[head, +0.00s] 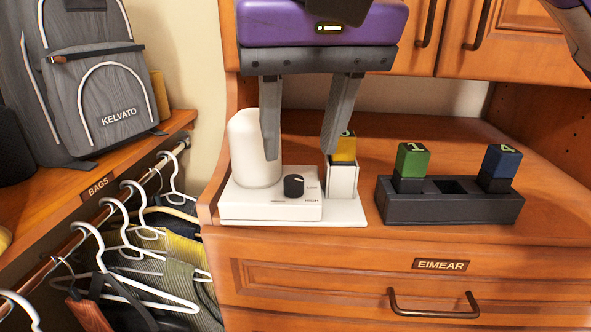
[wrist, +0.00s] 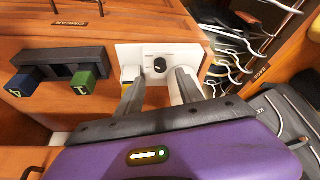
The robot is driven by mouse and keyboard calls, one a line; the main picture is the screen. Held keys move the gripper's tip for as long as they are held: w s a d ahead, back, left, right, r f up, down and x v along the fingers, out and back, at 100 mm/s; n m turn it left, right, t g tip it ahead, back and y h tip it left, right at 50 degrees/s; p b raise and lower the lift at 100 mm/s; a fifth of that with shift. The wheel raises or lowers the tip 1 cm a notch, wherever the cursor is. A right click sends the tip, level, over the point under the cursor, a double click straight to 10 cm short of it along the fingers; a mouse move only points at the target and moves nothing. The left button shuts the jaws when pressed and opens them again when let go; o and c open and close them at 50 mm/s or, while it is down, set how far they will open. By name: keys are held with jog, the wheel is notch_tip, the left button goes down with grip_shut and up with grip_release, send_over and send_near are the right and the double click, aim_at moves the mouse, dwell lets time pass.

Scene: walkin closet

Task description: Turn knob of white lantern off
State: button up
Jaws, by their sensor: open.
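The white lantern (head: 258,153) stands upright on a white base (head: 262,203) on the cabinet top. Its black knob (head: 293,185) sits on the base's upper face; a white mark on it points to the upper right. The knob also shows in the wrist view (wrist: 160,66). My gripper (head: 302,155) is open and empty, its two fingers pointing down. In the head view the left finger overlaps the lantern's cylinder and the right finger overlaps a yellow-topped block. In the wrist view the knob appears between and beyond the fingertips (wrist: 160,75). No contact with the knob shows.
A yellow-topped block (head: 345,147) stands in a white holder (head: 342,178) beside the knob. A black rack (head: 450,205) with green and blue blocks is to the right. Hangers with clothes and a grey backpack (head: 95,85) are at left. Cabinet doors rise behind.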

aim_at(294, 180)
jog(key=x, duration=0.6)
jog(key=shift+w+b, duration=0.1)
jog(key=shift+b, duration=0.3)
jog(key=shift+a, duration=0.1)
grip_shut()
